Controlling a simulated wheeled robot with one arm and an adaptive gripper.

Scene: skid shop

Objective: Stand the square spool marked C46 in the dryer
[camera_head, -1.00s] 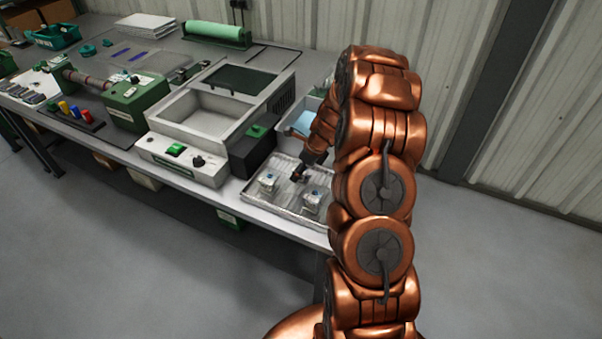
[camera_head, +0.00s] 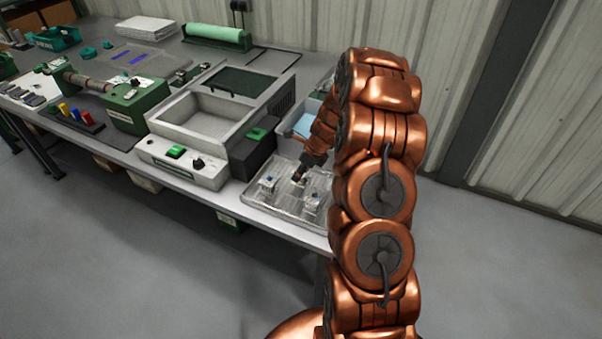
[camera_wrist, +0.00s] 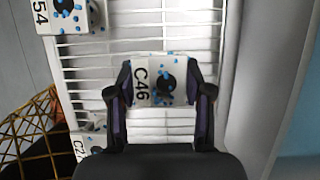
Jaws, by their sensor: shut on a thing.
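The square spool marked C46 (camera_wrist: 154,82) is white with blue dots and a dark round hole. It sits between the two dark fingers of my gripper (camera_wrist: 162,92), which are shut on its sides. In the head view my gripper (camera_head: 299,177) is over the ribbed tray (camera_head: 262,205); the spool is small there. I cannot tell whether the spool still touches the tray. The white machine with an open, empty recessed well (camera_head: 208,118) and a green switch, apparently the dryer, stands left of the tray.
Other spools stand on the tray: one ending in 54 (camera_wrist: 70,14) and a partly hidden one starting C2 (camera_wrist: 86,144). A black box with a green top (camera_head: 252,150) stands between machine and tray. A pale bin (camera_head: 290,122) is behind the tray.

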